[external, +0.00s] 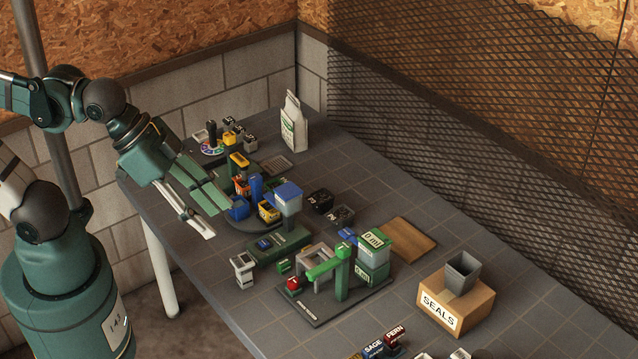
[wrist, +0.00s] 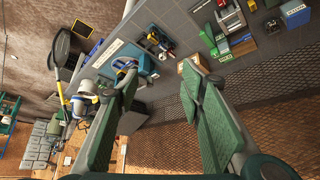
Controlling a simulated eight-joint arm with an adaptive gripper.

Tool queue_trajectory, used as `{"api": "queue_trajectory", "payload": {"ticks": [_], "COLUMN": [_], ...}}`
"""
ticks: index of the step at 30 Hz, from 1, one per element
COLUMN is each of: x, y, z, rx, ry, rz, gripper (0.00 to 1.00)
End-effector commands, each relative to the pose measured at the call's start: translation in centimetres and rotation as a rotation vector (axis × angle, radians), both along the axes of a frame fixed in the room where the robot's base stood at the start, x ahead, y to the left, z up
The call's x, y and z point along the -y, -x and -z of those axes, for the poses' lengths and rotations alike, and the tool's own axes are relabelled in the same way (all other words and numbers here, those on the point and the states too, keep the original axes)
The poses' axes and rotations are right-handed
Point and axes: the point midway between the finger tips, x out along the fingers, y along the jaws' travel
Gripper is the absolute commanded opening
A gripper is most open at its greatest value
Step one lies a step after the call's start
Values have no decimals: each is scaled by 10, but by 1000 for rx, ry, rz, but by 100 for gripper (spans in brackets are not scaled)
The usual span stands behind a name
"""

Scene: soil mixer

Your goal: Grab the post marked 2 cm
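My gripper (external: 215,219) is open and empty, above the left edge of the table in the external view. In the wrist view its two fingers (wrist: 158,76) are spread wide with nothing between the tips. I cannot read a 2 cm mark on any post. Blue upright block (external: 256,187) and orange block (external: 242,185) stand in a cluster on a dark round base, right of my gripper. A black upright piece (external: 211,131) stands on a coloured dial (external: 212,148) behind it. Small dark blocks with pale marks (external: 320,200) lie farther right, their marks too small to read.
A green frame (external: 341,272) on a dark plate and a green-and-white 0 ml container (external: 374,247) stand mid-table. A SEALS box (external: 455,303) with a grey pot (external: 463,271) is at right. A white bag (external: 293,124) stands at the back. Mesh (external: 480,130) borders the far side.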

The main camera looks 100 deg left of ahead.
Motion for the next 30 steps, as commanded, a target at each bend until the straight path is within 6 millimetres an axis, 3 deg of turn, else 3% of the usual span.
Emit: {"api": "queue_trajectory", "payload": {"ticks": [16,30], "x": [-9,-63], "y": [-4,-19], "z": [11,74], "rx": [-21,-165], "ry": [-28,-173], "rz": [18,161], "gripper": [39,39]}}
